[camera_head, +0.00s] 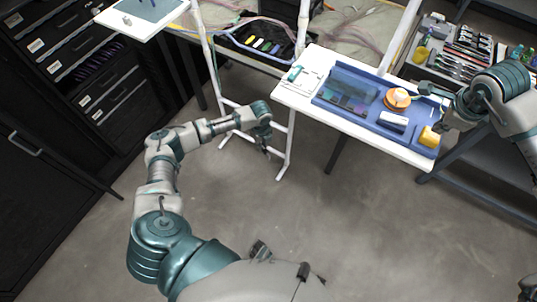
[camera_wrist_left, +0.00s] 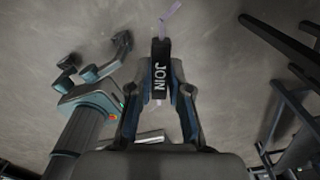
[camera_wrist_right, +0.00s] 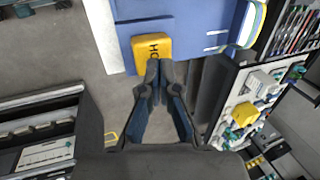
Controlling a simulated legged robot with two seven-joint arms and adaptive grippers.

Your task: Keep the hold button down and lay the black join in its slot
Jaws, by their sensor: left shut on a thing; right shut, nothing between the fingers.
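The black join (camera_wrist_left: 160,70), lettered JOIN, is held in my left gripper (camera_wrist_left: 160,92), with a pale strand running out of both ends. In the head view my left gripper (camera_head: 266,148) is over open floor, left of and apart from the white table. The yellow hold button (camera_head: 429,137) is at the near right corner of the blue tray (camera_head: 360,116); it also shows in the right wrist view (camera_wrist_right: 146,54), partly hidden by my fingers. My right gripper (camera_wrist_right: 158,66) is shut and empty, its tips at the button's edge; pressing depth cannot be told. The join's slot is not distinguishable.
The white table (camera_head: 300,100) carries the tray, with an orange round piece (camera_head: 398,98) and a white block (camera_head: 392,121). A white frame post (camera_head: 302,30) rises behind it. A tool rack (camera_head: 470,45) stands back right. Floor before the table is clear.

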